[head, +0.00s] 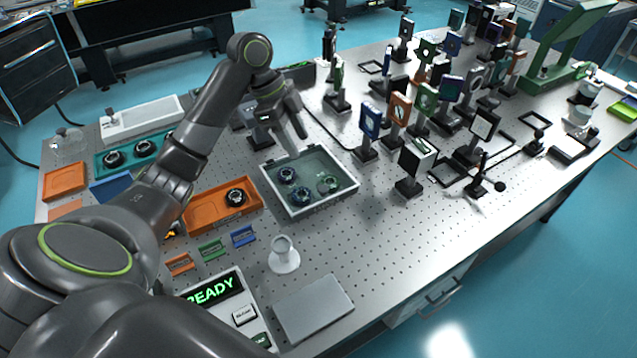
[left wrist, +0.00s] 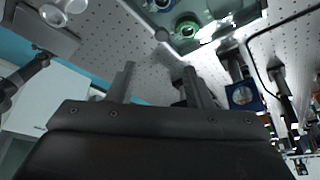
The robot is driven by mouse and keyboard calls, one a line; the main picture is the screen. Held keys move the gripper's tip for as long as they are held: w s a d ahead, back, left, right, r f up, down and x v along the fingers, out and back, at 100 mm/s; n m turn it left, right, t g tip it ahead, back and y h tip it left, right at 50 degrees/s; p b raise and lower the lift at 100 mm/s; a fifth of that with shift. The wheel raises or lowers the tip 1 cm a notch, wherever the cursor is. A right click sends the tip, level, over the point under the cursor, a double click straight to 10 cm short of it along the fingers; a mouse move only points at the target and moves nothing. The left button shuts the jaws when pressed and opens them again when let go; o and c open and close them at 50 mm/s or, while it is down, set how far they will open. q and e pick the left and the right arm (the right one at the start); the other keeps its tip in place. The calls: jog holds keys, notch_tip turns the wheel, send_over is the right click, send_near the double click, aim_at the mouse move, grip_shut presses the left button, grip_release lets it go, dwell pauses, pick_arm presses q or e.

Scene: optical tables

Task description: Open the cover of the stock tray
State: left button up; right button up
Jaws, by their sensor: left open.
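The stock tray (head: 322,209) is a pale grey box in the middle of the table, with several round dark-rimmed optics inside. A clear greenish cover (head: 319,162) appears to lie flat over it. In the left wrist view the tray shows at the top, with a green-ringed optic (left wrist: 187,27) visible in it. My left gripper (head: 288,136) hangs above the tray's far edge, its fingers pointing down. Its two fingers are apart and empty in the left wrist view (left wrist: 157,85). It appears clear of the cover. My right gripper is not in view.
An orange tray (head: 208,212) with one optic stands left of the stock tray. Posts with mounted optics, including a blue one (head: 370,119), crowd the right. A white stand (head: 284,262), a grey plate (head: 313,308) and a READY panel (head: 243,317) sit in front.

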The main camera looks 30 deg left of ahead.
aim_at(322, 188)
pick_arm(q)
jog(key=x, duration=1.2)
jog(key=shift+w+d+f, duration=0.2)
jog(key=shift+f, duration=0.5)
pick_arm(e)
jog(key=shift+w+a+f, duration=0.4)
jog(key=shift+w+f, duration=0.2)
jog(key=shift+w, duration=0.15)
pick_arm(q)
jog(key=shift+c, duration=0.3)
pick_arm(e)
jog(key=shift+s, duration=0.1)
pick_arm(q)
grip_shut()
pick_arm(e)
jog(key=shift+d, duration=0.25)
